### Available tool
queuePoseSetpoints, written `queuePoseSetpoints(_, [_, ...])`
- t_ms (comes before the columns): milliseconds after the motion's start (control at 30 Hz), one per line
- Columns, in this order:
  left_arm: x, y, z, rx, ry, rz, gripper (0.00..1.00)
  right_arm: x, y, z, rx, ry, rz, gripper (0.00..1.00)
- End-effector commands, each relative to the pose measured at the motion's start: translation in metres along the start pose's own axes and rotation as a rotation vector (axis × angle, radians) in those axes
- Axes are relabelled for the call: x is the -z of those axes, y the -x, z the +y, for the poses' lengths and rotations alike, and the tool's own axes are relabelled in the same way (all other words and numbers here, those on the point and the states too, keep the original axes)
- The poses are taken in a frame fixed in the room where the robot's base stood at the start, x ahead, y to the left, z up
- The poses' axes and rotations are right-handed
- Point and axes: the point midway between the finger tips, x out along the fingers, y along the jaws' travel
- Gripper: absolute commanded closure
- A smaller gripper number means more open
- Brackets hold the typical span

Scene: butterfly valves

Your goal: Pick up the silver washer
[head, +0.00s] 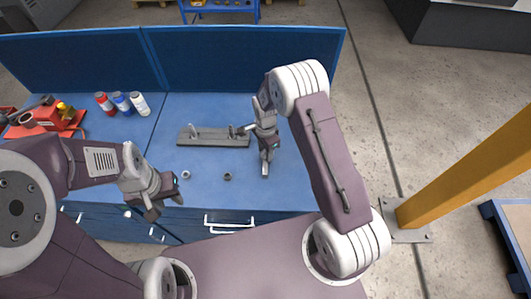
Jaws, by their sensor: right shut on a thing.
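A small silver ring (186,174), which looks like the silver washer, lies flat on the blue bench. A darker ring-shaped part (227,176) lies to its right. My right gripper (265,170) points down over the bench, right of the dark part. My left gripper (165,205) is at the bench's front edge, below and left of the silver ring. Its fingers are apart and it looks empty.
A grey fixture plate (220,138) with small upright parts lies behind the rings, close to my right gripper. Red, blue and white bottles (122,103) stand at the back left, near a red tray (48,122) of tools. The bench's right side is clear.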

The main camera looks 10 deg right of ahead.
Motion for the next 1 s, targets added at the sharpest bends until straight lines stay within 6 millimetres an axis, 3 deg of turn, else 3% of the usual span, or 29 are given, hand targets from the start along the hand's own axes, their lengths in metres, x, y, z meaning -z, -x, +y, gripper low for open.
queuePoseSetpoints(200, [-0.002, -0.016, 0.0, 0.0, 0.0, 0.0, 0.64, 0.001, 0.036, 0.0, 0.007, -0.001, 0.001, 1.0])
queuePoseSetpoints(600, [-0.004, -0.036, -0.001, 0.0, 0.0, 0.0, 0.64, 0.034, 0.089, 0.086, 0.005, -0.004, 0.002, 1.0])
queuePoseSetpoints(800, [-0.004, -0.038, -0.001, 0.0, 0.0, 0.0, 0.64, 0.041, 0.103, 0.106, 0.003, -0.001, 0.001, 1.0])
queuePoseSetpoints(1000, [-0.004, -0.038, -0.001, 0.0, 0.0, 0.0, 0.64, 0.041, 0.105, 0.112, 0.001, -0.003, 0.0, 1.0])
